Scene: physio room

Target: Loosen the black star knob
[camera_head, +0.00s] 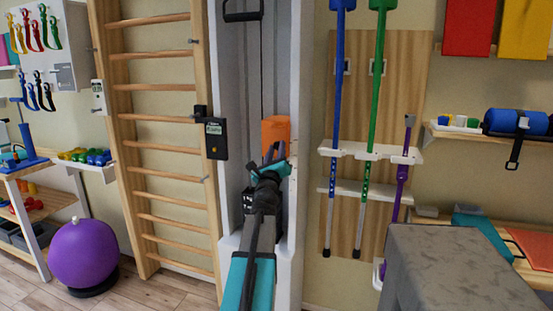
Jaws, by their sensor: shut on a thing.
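My gripper (275,153) is in front of the white pulley column (233,75), with its two dark fingers at the lower part of an orange block (276,130). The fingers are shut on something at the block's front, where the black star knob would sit. The knob itself is hidden behind the fingers and my wrist, so its shape and how far it is turned cannot be seen. My arm reaches up to it from the bottom of the picture.
Wooden wall bars (160,115) with a black box (216,139) stand left of the column. A board with blue (337,90) and green (377,85) poles hangs to the right. A grey padded block (455,265) is at lower right, and a purple ball (83,252) at lower left.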

